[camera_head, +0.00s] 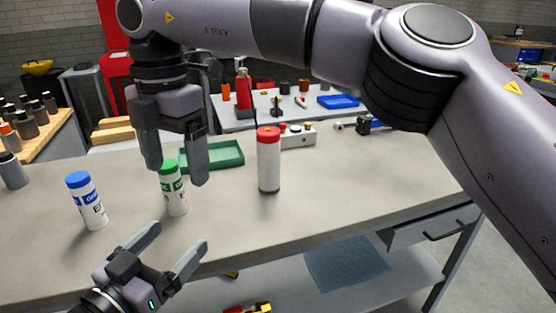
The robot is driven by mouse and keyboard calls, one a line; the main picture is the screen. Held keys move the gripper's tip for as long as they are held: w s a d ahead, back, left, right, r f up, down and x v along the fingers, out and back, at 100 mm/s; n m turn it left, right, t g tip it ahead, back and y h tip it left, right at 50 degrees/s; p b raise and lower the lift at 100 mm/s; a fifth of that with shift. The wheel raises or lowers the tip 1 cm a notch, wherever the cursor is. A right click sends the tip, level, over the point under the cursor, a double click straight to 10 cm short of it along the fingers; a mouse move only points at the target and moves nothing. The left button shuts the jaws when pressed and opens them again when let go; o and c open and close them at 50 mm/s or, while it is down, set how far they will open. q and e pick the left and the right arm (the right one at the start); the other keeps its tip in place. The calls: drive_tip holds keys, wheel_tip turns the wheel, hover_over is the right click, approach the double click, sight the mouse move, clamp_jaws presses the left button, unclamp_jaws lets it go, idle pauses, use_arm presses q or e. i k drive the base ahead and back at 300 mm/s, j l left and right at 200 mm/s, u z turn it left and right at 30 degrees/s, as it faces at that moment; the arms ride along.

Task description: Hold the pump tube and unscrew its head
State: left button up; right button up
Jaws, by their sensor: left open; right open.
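Three upright tubes stand on the grey workbench (330,190): a white one with a red top (268,165), a white one with a green cap (176,198), and a white one with a blue cap (86,205). I cannot tell from labels which is the pump tube. My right gripper (176,173) points down with its fingers apart, in front of the green-capped tube in the picture and partly hiding it. My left gripper (178,238) is open and empty at the bench's front edge, below the green-capped tube. Both grippers appear apart from the tubes.
A green tray (222,156) lies behind the tubes. A grey box with buttons (298,137) stands behind the red-topped tube. A wooden table (42,140) with several small bottles is at left. My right arm crosses the top.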

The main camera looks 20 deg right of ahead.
sight(269, 155)
drive_tip(key=i+l, duration=0.35)
drive_tip(key=l, duration=0.15)
drive_tip(key=i+l, duration=0.35)
drive_tip(key=l, duration=0.15)
